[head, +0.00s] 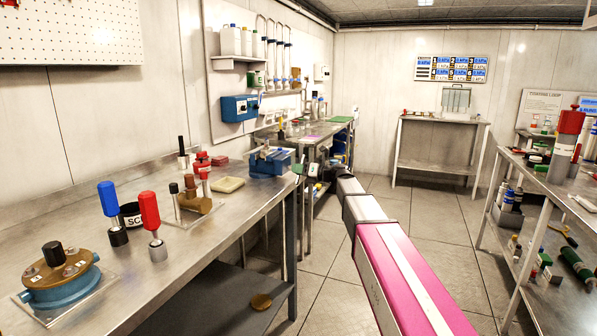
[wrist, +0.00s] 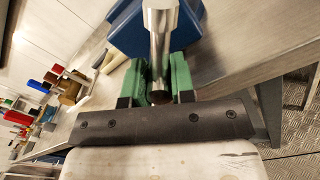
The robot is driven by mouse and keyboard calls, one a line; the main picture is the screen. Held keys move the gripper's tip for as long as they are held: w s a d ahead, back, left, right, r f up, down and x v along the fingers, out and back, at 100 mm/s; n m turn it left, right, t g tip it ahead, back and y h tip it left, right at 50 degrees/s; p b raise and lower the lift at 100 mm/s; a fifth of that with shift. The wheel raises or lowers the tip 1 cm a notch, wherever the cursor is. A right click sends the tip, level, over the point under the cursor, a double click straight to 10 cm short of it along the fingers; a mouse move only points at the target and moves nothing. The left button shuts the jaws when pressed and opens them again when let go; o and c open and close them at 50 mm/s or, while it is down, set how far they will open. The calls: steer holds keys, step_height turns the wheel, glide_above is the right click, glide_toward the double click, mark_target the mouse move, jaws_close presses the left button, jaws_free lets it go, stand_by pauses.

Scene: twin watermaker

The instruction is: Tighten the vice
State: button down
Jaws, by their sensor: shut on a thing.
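The blue vice (head: 268,165) stands at the right end of the long metal workbench in the head view. Its blue body (wrist: 128,32) fills the top middle of the wrist view. A grey metal handle (wrist: 160,25) sticks out from it towards my wrist camera. My gripper (head: 303,170) is at the bench's right edge, beside the vice. In the wrist view its green fingers (wrist: 161,75) stand on either side of the metal handle and are shut on it. The contact faces and the vice jaws are mostly hidden.
The workbench (head: 235,210) carries a red-handled tool (head: 150,210), a blue-handled tool (head: 108,198) and a blue round fixture (head: 60,288), left of the vice. A shelf table (head: 535,190) stands at the right. The floor (head: 425,215) between is clear apart from my arm above it.

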steer(key=m, duration=0.4)
steer(key=shift+m, duration=0.3)
steer(key=shift+s+m, duration=0.1)
steer(key=shift+m, duration=2.1)
steer(key=c, duration=1)
jaws_free()
steer(key=shift+o, duration=0.2)
steer(key=v, duration=1.1)
